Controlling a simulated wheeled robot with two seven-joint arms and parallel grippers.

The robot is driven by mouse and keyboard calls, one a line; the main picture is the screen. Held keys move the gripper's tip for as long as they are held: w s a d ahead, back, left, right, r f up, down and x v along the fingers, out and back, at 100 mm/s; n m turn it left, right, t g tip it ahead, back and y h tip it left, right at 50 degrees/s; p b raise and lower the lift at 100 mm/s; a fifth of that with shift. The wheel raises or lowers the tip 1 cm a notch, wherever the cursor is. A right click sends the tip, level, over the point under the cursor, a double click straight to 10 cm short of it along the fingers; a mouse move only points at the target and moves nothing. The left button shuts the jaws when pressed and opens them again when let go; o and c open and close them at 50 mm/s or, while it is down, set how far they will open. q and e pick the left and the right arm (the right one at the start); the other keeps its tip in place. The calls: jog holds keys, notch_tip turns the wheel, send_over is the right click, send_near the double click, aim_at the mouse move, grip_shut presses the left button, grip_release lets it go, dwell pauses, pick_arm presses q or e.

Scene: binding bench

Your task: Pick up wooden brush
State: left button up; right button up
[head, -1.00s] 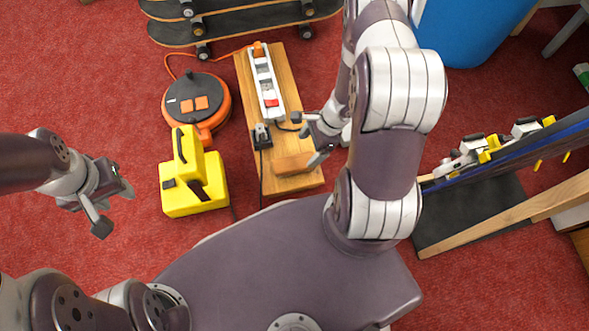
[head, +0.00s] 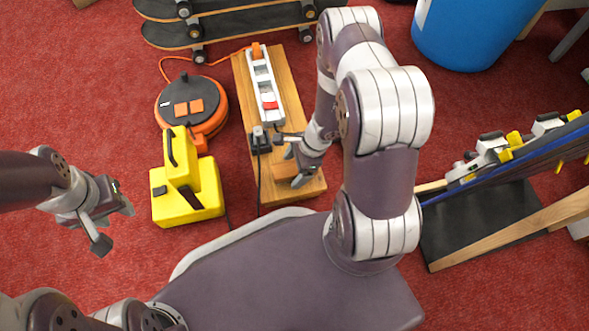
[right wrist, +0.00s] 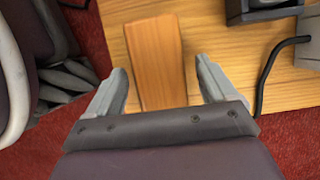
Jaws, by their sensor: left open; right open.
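The wooden brush (head: 284,173) is a plain wooden block at the near end of the wooden bench (head: 283,90). In the head view my right gripper partly covers it. In the right wrist view the brush (right wrist: 156,60) lies between the fingers of my right gripper (right wrist: 162,78), with a gap at each side. No bristles show. My right gripper (head: 288,160) is open over the brush. My left gripper (head: 114,226) is open and empty at the left, above the red carpet.
A white power strip (head: 264,90) and a black plug (head: 260,140) with its cable lie on the bench beside the brush. An orange cable reel (head: 205,128) and a yellow case (head: 188,205) stand to the left. Skateboards (head: 230,27) lie behind. A blue bin (head: 470,30) stands back right.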

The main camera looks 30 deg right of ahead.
aim_at(287, 169)
jog(key=shift+f, duration=0.25)
jog(key=c, duration=1.1)
jog(key=shift+r, duration=0.15)
notch_tip(287, 169, up, 6)
jog(key=p, duration=0.4)
jog(key=shift+f+p, duration=0.2)
jog(key=shift+p, duration=0.2)
jog(key=shift+w+a+r+p, duration=0.95)
jog(key=shift+w+a+p, duration=0.1)
jog(key=shift+w, duration=0.6)
jog(key=shift+w+a+r+p, duration=0.95)
jog(key=shift+w+p, duration=0.1)
jog(key=shift+w, duration=0.65)
jog(key=shift+w+a+r+p, duration=0.95)
jog(key=shift+w+p, duration=0.1)
jog(key=shift+w, duration=0.6)
